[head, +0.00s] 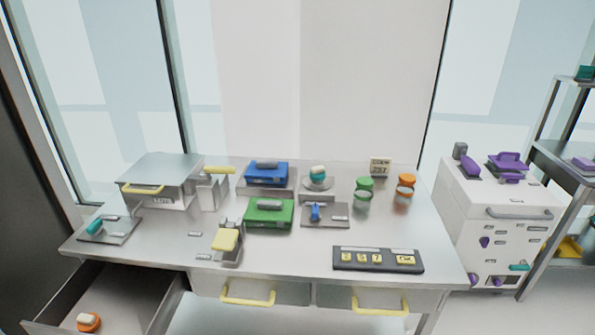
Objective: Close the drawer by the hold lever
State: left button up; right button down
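An open drawer (160,301) juts out at the lower left of the table, and its front is cut off by the picture's bottom edge. An orange-and-white round item (88,322) lies in it. I cannot tell which control is the hold lever. A grey device with a yellow top (225,240) stands near the table's front edge. A plate with a teal handle (95,227) lies at the left end, above the open drawer. A plate with a blue lever (315,212) lies mid-table. Neither of my grippers is in view.
Two shut drawers with yellow handles (248,299) (380,307) sit under the table (290,255). Blue (267,173) and green (269,214) cases, jars (363,193) and a keypad (378,259) occupy the top. A white cabinet (500,215) and shelf (570,160) stand right.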

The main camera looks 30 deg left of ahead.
aim_at(128, 299)
jog(key=u, duration=2.65)
